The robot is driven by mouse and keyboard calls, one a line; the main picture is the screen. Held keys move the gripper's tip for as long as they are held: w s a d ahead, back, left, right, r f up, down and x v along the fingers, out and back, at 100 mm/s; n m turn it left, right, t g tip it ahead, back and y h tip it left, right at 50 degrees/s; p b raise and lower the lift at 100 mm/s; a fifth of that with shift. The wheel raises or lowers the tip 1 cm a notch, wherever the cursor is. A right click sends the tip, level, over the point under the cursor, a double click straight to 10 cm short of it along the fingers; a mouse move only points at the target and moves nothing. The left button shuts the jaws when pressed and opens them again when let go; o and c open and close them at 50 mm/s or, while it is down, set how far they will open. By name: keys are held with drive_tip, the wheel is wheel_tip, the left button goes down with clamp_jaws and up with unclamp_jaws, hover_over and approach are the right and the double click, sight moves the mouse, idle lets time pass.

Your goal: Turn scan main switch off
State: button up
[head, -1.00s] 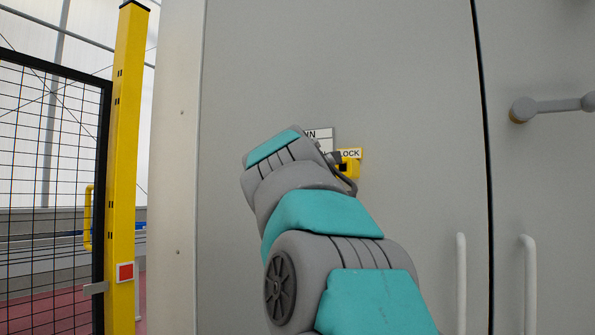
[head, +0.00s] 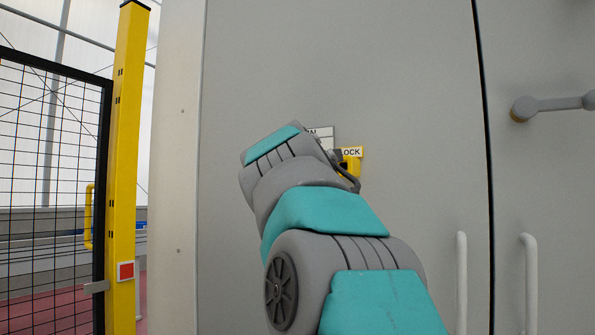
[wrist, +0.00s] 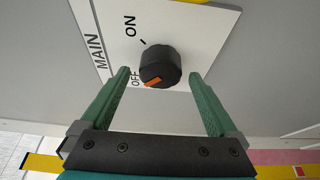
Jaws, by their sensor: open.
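The main switch is a round black knob (wrist: 160,62) with an orange mark on its lower-left side, near the printed OFF. It sits on a white plate (wrist: 195,35) marked MAIN, ON and OFF. In the head view my arm hides the knob, and only a corner of the plate (head: 327,134) shows. My gripper (wrist: 160,75) is open in the wrist view, with one green finger on each side of the knob. Gaps show between the fingers and the knob. I cannot tell whether the fingertips reach around its sides.
A yellow lock piece (head: 356,168) with a LOCK label is right beside my wrist. The grey cabinet door (head: 415,100) is flat around it. White handles (head: 461,285) stand at lower right. A yellow post (head: 125,170) and mesh fence (head: 50,160) are at left.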

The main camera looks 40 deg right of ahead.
drive_tip(key=v, duration=0.6)
drive_tip(key=shift+s+a+b, duration=0.25)
drive_tip(key=shift+a+b, duration=0.05)
drive_tip(key=shift+b, duration=0.15)
drive_tip(key=s+a+f+m+g+y, duration=0.1)
drive_tip(key=a+f+g+y, duration=0.2)
drive_tip(key=f, duration=0.9)
drive_tip(key=s+a+f+m+g+y, duration=0.15)
drive_tip(key=a+f, duration=0.45)
drive_tip(key=f, duration=0.7)
drive_tip(key=s+a+f+m+g+y, duration=0.15)
drive_tip(key=a+f+y, duration=0.25)
drive_tip(key=f, duration=0.8)
drive_tip(key=s+a+f+m+g+y, duration=0.2)
drive_tip(key=s+a+f+g, duration=0.2)
drive_tip(key=s+a+f, duration=0.3)
drive_tip(key=s+a+f+m+g+y, duration=0.2)
drive_tip(key=s+a+f, duration=0.5)
drive_tip(key=s+f, duration=0.9)
drive_tip(key=s+m+g, duration=0.1)
drive_tip(key=g, duration=0.1)
drive_tip(key=shift+s+a+g, duration=0.25)
drive_tip(key=shift+s+g, duration=0.05)
drive_tip(key=shift+s, duration=0.05)
drive_tip(key=shift+f, duration=0.1)
